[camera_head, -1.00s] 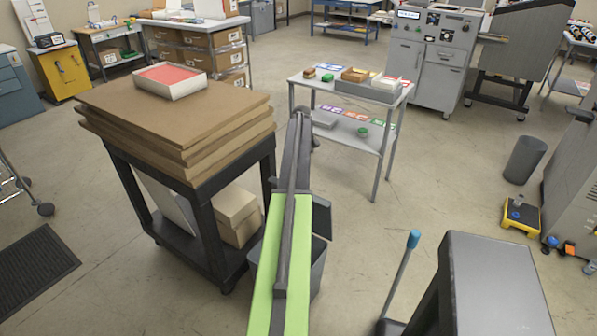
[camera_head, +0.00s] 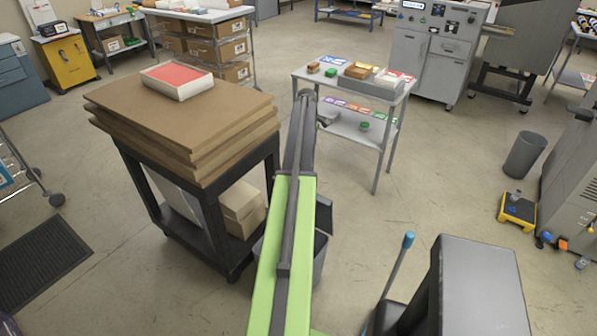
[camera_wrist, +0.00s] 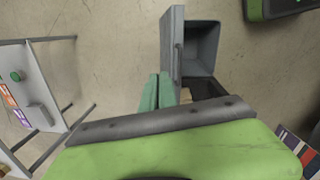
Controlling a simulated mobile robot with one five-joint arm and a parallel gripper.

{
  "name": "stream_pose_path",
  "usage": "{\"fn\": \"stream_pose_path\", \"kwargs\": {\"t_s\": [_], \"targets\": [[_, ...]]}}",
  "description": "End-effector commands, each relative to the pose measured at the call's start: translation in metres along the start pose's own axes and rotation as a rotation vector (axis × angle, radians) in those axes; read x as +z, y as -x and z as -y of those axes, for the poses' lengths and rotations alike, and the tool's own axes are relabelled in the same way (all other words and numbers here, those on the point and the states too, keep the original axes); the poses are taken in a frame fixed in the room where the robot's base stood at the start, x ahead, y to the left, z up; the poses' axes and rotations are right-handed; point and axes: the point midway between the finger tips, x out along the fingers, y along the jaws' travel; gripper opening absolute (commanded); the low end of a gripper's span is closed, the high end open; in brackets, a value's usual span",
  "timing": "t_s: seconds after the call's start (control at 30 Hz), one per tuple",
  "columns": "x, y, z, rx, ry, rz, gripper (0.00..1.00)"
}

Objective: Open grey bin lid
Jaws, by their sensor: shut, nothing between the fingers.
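The grey bin (camera_wrist: 203,52) shows in the wrist view with its mouth uncovered and its hollow inside visible. Its grey lid (camera_wrist: 172,45) stands raised along the bin's left side, seen nearly edge-on. My gripper (camera_wrist: 159,78) is shut and empty, its green fingers close to the lid's left lower side; I cannot tell whether they touch it. In the head view the bin (camera_head: 319,259) is partly hidden behind my green arm, with the dark raised lid (camera_head: 324,214) just right of the arm. My gripper is hidden there.
A black cart (camera_head: 213,225) with stacked brown boards (camera_head: 185,125) stands close left of the bin. A blue-tipped handle (camera_head: 408,240) and a grey-topped stand (camera_head: 478,280) are at the right front. A small white table (camera_head: 386,135) stands behind.

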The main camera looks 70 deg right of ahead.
Motion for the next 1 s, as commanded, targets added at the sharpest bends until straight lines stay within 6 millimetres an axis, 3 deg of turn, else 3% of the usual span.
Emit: {"fn": "stream_pose_path", "kwargs": {"t_s": [0.03, 0.13, 0.23, 0.37, 0.5, 0.7, 0.83, 1.0], "targets": [[0.021, 0.002, 0.008, 0.067, 0.062, 0.057, 0.00], [0.052, 0.000, 0.014, 0.198, 0.213, 0.195, 0.00], [0.065, -0.009, 0.029, 0.317, 0.383, 0.344, 0.00], [0.063, -0.023, 0.061, 0.470, 0.639, 0.566, 0.00], [0.036, -0.040, 0.108, 0.618, 0.905, 0.795, 0.00], [-0.018, -0.081, 0.178, 0.764, 1.107, 0.964, 0.00], [-0.055, -0.110, 0.201, 0.802, 1.154, 0.952, 0.00], [-0.077, -0.120, 0.210, 0.822, 1.178, 0.939, 0.00]]}}
